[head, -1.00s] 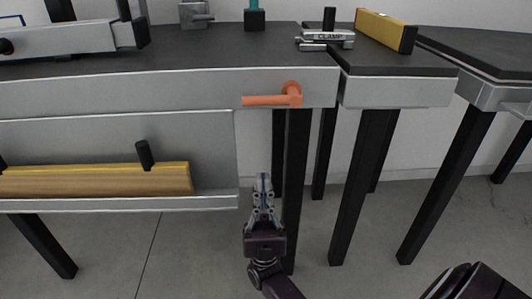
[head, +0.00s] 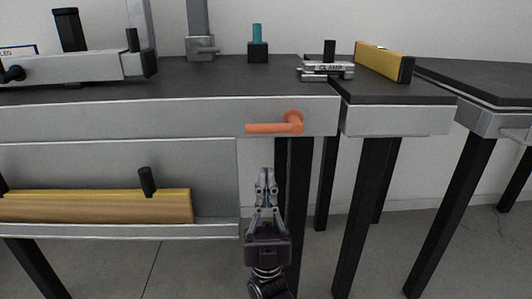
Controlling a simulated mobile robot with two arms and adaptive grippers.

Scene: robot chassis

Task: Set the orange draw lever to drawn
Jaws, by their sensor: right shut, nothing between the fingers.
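The orange draw lever (head: 275,127) is on the front face of the bench, near its right end. Its handle lies level and points left from a round hub at its right end. My right gripper (head: 266,172) is below the lever, pointing up toward it and apart from it. Its fingers are shut with nothing between them. My left gripper is not in view.
A wooden board (head: 95,206) lies on a lower ledge at left. Dark bench legs (head: 365,215) stand behind and right of my gripper.

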